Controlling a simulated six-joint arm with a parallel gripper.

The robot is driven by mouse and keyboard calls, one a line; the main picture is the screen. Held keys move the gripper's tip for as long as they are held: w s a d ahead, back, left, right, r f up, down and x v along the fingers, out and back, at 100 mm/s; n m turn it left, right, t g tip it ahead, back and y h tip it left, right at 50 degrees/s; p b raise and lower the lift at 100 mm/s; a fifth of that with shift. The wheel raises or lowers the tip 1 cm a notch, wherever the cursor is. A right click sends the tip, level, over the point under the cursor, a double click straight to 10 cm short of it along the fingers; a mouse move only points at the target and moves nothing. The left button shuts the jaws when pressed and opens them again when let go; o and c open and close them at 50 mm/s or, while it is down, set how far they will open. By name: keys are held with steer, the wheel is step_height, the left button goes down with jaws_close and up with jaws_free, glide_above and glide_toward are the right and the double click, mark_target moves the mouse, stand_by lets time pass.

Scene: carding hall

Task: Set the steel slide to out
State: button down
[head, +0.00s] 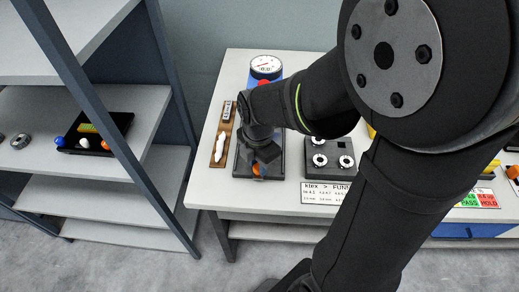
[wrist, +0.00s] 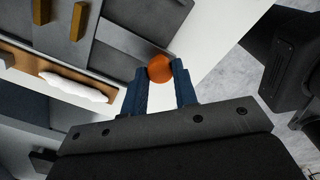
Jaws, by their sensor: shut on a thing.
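An orange knob (head: 257,170) sits near the front end of a dark flat panel (head: 240,171) on the white table. In the wrist view the orange knob (wrist: 159,68) is between the blue fingers of my gripper (wrist: 158,72), which is shut on it. A grey steel bar (wrist: 122,40) runs along the panel up to the knob and looks like the steel slide. In the head view my gripper (head: 262,157) points down over the panel and hides much of it. I cannot read any position marks for the slide.
A brown board (head: 213,160) with a white object lies left of the panel. A round dial (head: 265,67) stands behind. A dark block with white rings (head: 333,160) and a printed card (head: 325,192) are to the right. Shelves with a black tray (head: 118,121) stand at left.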

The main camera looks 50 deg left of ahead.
steer(key=shift+s+d, duration=0.15)
steer(key=shift+s, duration=0.05)
steer(key=c, duration=1.1)
jaws_free()
steer(key=shift+c, duration=0.2)
step_height(320, 180, up, 17)
steer(key=shift+r, duration=0.2)
step_height(320, 180, down, 18)
steer(key=shift+r, duration=0.25)
steer(key=shift+w, duration=0.15)
